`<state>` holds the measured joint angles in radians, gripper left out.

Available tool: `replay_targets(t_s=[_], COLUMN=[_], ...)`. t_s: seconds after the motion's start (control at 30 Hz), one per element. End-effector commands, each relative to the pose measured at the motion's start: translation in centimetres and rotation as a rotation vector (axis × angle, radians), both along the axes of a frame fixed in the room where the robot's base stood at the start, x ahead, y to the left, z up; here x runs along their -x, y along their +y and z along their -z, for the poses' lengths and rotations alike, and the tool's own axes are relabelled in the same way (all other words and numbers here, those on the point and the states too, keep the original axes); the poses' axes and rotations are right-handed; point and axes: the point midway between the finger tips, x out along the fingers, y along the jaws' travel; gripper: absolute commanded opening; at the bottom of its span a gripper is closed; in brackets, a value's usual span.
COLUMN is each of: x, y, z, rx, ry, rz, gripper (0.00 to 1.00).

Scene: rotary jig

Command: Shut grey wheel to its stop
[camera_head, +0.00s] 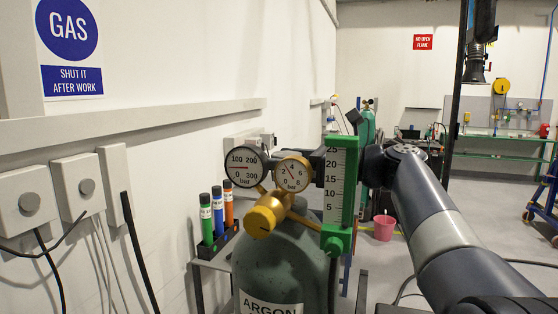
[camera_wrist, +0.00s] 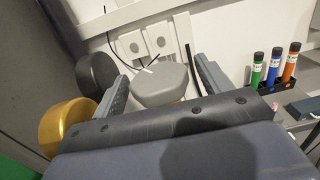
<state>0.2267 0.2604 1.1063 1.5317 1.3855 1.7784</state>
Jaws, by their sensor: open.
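The grey wheel (camera_wrist: 163,86) shows in the wrist view as a rounded grey knob in the middle. My gripper (camera_wrist: 161,69) is open, with one finger on each side of the wheel. I cannot tell whether either finger touches it. In the head view the wheel is hidden behind the gauges and the green flow meter (camera_head: 340,185). My fingers are not clear there, and my arm comes in from the right. The green gas cylinder (camera_head: 283,262), labelled ARGON, stands below the gauges, with a yellow regulator knob (camera_head: 262,216) at its front.
Two round gauges, a dark-rimmed one (camera_head: 246,166) and a gold-rimmed one (camera_head: 292,174), sit close beside my gripper. Green, blue and orange tubes stand in a black rack (camera_head: 216,243) to the left. A pink bucket (camera_head: 384,228) stands on the floor behind.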

Motion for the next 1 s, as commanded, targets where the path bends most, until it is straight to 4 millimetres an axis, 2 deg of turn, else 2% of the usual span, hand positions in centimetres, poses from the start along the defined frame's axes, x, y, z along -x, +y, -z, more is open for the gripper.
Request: replay_targets(t_s=[0.2,0.43,0.6,0.87,1.0], x=[1.7,3.2,3.7,3.7,3.5], y=[-4.1,-7.3,-8.2,-8.3,-8.3], z=[0.2,0.1,0.0,0.0,-0.2], rx=[0.0,0.0,-0.001,0.0,-0.002], ry=[0.0,-0.001,0.0,0.0,0.001], rz=[0.006,0.004,0.001,0.0,-0.017], gripper=[0.73,0.73,0.73,0.73,0.63])
